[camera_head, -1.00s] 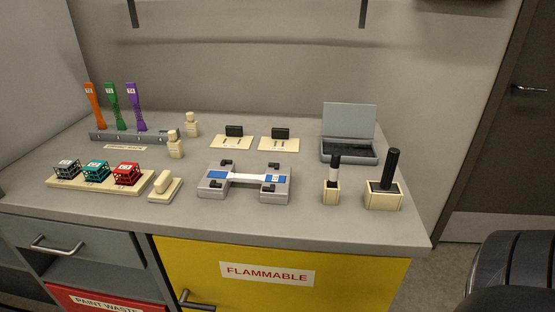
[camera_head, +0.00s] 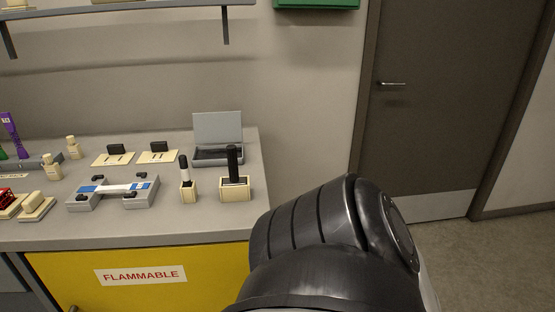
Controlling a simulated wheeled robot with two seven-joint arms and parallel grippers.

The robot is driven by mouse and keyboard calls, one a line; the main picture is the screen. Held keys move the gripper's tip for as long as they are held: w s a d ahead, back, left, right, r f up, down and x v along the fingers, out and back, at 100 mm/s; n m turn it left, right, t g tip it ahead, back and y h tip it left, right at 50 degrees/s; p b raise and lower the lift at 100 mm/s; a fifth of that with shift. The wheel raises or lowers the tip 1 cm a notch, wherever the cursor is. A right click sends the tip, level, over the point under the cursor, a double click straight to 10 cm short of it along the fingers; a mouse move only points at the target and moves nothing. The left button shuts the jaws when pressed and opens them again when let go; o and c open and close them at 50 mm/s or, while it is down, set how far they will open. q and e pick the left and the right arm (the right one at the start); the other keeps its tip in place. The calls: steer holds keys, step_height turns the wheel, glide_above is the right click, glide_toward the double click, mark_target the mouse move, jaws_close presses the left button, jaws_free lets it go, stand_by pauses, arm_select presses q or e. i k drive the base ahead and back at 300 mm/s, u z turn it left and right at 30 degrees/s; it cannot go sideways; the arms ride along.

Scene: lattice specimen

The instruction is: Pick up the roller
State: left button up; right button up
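No thing here is clearly marked as the roller. A black upright cylinder (camera_head: 232,161) stands in a square cream holder (camera_head: 235,190) near the right end of the bench. To its left, a thinner black-and-white upright stick (camera_head: 184,170) stands in a smaller cream holder (camera_head: 188,193). A cream block with a rounded piece on top (camera_head: 36,204) lies near the left edge. Neither of my grippers is in view. A large black link of my own arm fills the lower middle right.
The grey bench (camera_head: 150,228) also bears a grey fixture with a white bar (camera_head: 124,189), an open grey case (camera_head: 218,130), two cream plates with black blocks (camera_head: 113,158) and small cream bottles (camera_head: 72,147). A yellow flammable cabinet (camera_head: 200,265) is below. A closed door (camera_head: 420,130) stands right.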

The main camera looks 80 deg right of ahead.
mark_target(234, 179)
steer(key=k, duration=0.3)
steer(key=z, duration=1.2)
